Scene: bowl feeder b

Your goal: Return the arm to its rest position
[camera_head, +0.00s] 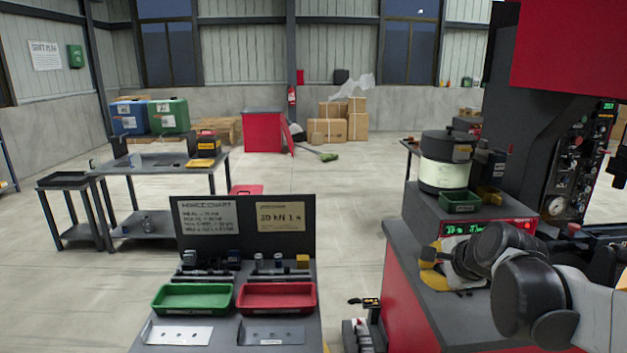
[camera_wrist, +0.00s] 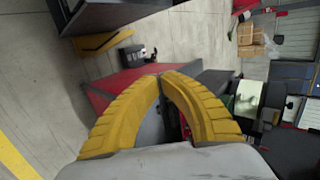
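My arm (camera_head: 530,285) reaches in from the right edge in the head view. My gripper (camera_head: 428,268) has yellow fingers and is over the grey top of the red cabinet (camera_head: 415,300), in front of the bowl feeder (camera_head: 446,160). In the wrist view, the two ribbed yellow fingers of my gripper (camera_wrist: 159,76) curve inward and their tips meet. Nothing shows between the tips, so it looks shut and empty. In the head view, my arm partly hides the cabinet top.
A green tray (camera_head: 193,297) and a red tray (camera_head: 276,296) lie on the front bench, left of the cabinet. A small green bin (camera_head: 460,202) sits by the feeder. A dark press (camera_head: 560,140) stands at right. The floor (camera_head: 350,220) between bench and cabinet is mostly clear.

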